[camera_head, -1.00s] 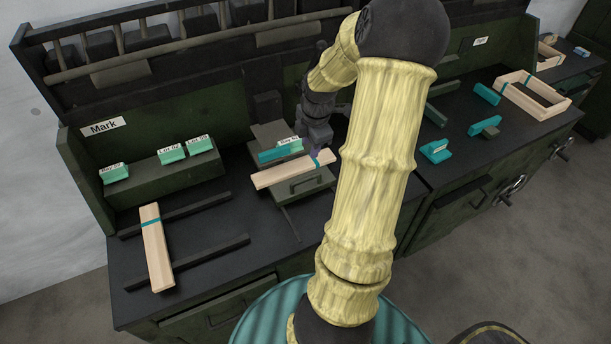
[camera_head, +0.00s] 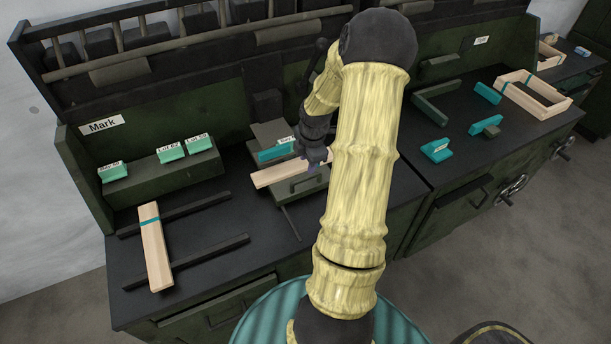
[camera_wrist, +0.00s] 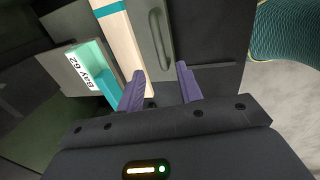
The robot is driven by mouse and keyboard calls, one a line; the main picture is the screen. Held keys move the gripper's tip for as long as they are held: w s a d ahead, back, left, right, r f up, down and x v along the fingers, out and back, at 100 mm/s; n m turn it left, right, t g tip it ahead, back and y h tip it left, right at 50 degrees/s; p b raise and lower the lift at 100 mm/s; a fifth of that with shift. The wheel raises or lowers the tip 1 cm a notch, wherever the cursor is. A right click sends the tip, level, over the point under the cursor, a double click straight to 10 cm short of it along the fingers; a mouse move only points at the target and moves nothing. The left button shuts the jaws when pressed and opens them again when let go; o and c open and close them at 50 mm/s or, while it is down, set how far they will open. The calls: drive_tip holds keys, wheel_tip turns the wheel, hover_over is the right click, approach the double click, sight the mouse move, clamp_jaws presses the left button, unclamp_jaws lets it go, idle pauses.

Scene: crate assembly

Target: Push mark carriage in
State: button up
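The mark carriage (camera_head: 312,186) is a grey-green slide with a recessed handle, on the bench under the "Mark" sign. Its handle side shows in the wrist view (camera_wrist: 160,45). A pale wooden slat (camera_head: 270,176) lies across it, and its teal band shows in the wrist view (camera_wrist: 108,9). A teal stamp block (camera_head: 272,154) sits behind the slat; its label reads "Bay 62" in the wrist view (camera_wrist: 76,70). My gripper (camera_head: 316,162) is over the slat's right end, partly hiding it. In the wrist view its purple fingers (camera_wrist: 161,80) are apart, with nothing clearly held. Contact with the carriage cannot be told.
Teal label blocks (camera_head: 171,154) stand on a green ledge (camera_head: 165,182) to the left. Another banded slat (camera_head: 156,252) lies across two dark rails (camera_head: 210,262). A wooden frame (camera_head: 535,95) and loose teal blocks lie on the right bench.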

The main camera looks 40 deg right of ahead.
sight(305, 177)
drive_tip(key=f, duration=0.2)
drive_tip(key=w+f, duration=0.1)
drive_tip(key=f, duration=0.5)
drive_tip(key=shift+w+d+f, duration=0.2)
drive_tip(key=shift+w+f, duration=0.05)
drive_tip(key=shift+w, duration=0.1)
clamp_jaws()
